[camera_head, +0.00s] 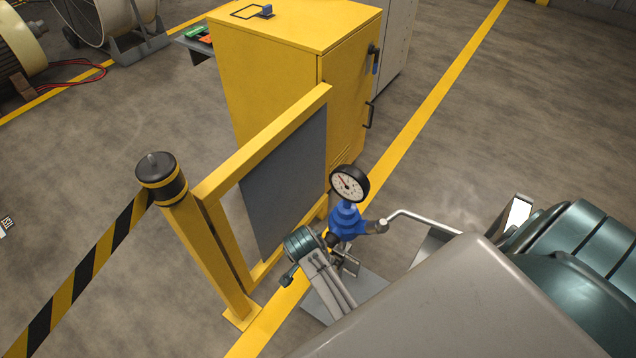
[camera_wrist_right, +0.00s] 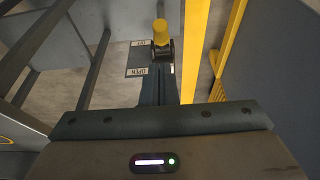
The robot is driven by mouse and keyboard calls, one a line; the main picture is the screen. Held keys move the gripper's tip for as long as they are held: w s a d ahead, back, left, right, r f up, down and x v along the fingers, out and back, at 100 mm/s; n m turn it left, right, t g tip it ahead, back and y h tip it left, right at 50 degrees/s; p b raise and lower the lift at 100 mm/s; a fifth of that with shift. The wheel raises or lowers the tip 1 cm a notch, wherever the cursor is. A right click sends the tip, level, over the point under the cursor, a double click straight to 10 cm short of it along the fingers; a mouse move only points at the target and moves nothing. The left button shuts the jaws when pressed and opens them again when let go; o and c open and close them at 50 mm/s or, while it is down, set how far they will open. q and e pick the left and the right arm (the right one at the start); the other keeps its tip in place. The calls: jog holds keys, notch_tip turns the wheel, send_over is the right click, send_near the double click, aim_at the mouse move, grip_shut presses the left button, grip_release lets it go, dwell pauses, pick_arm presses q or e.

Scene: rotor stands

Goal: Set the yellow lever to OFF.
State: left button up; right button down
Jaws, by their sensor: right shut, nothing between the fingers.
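In the right wrist view the yellow lever (camera_wrist_right: 160,31) is a yellow rounded grip above a dark mount. Two small label plates are beside it: one reads OPEN (camera_wrist_right: 137,72), the other (camera_wrist_right: 138,43) is too small to read surely. My right gripper (camera_wrist_right: 158,72) is shut and empty, its dark fingers pointing at the lever. The fingertips overlap the dark mount in the picture; I cannot tell whether they touch. In the head view the lever cannot be made out, and my left gripper is not in view.
In the head view, a pressure gauge (camera_head: 349,184) on a blue fitting (camera_head: 346,220) stands near a yellow guard frame (camera_head: 262,146) with a grey panel. A yellow cabinet (camera_head: 265,85) is behind. A striped barrier belt (camera_head: 85,270) runs left from a yellow post (camera_head: 208,262).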

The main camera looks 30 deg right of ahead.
jog(key=shift+f, duration=0.1)
jog(key=b+x, duration=0.1)
jog(key=x, duration=0.7)
jog(key=shift+d+f, duration=0.15)
jog(key=shift+f, duration=0.15)
jog(key=shift+w+d+f, duration=0.1)
jog(key=shift+d+f, duration=0.05)
jog(key=shift+f, duration=0.45)
pick_arm(q)
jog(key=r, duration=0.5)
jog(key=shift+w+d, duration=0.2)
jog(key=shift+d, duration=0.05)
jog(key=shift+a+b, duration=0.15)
jog(key=shift+b, duration=0.15)
pick_arm(e)
jog(key=shift+d, duration=0.1)
